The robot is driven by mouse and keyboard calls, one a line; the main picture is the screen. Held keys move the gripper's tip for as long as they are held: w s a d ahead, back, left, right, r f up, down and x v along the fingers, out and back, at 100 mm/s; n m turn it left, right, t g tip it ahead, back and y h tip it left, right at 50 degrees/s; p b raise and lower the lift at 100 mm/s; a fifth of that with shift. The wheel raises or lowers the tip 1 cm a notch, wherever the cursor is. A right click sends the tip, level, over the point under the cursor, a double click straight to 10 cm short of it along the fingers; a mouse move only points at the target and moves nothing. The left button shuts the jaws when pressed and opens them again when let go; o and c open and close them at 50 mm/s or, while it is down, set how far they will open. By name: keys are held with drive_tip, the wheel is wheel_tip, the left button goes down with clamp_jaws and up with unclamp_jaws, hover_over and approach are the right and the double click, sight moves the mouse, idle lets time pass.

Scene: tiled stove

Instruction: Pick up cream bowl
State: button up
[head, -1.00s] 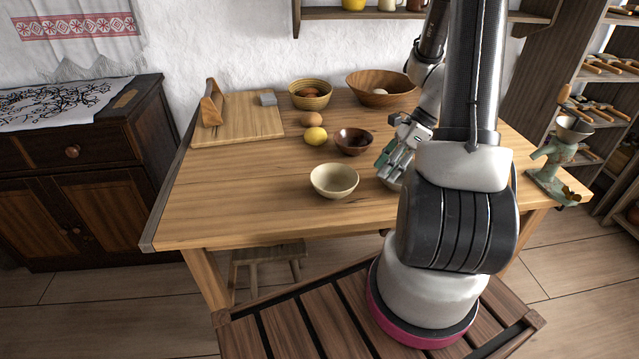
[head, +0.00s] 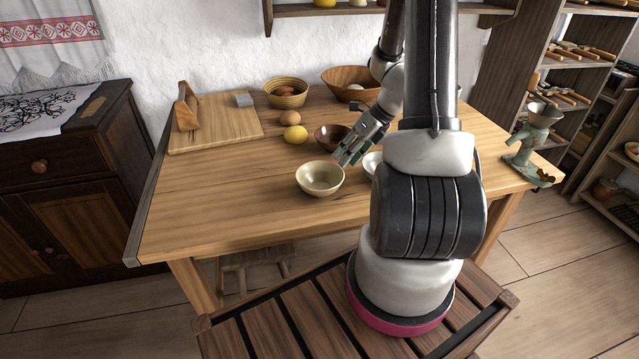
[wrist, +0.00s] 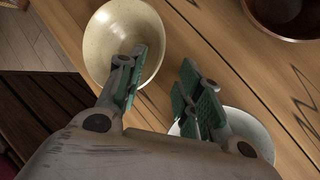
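The cream bowl (head: 320,179) stands upright and empty on the wooden table, near its front middle. It also shows at the upper left of the wrist view (wrist: 108,42). My gripper (head: 345,158) is just right of the bowl, at its right rim in the head view. In the wrist view my gripper (wrist: 165,82) has its green-padded fingers spread apart with nothing between them. The left finger overlaps the bowl's rim in that view; I cannot tell if they touch. Part of the bowl is hidden behind this finger.
A white bowl (head: 372,163) stands close to the right, partly hidden by my arm. A dark brown bowl (head: 328,137) is behind. A lemon (head: 295,134), an egg (head: 290,118) and a cutting board (head: 215,130) lie farther back. The table's front left is clear.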

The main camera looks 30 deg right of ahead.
sight(330, 175)
drive_tip(key=x, duration=0.6)
drive_tip(key=shift+w+a, duration=0.1)
drive_tip(key=shift+a, duration=0.3)
clamp_jaws()
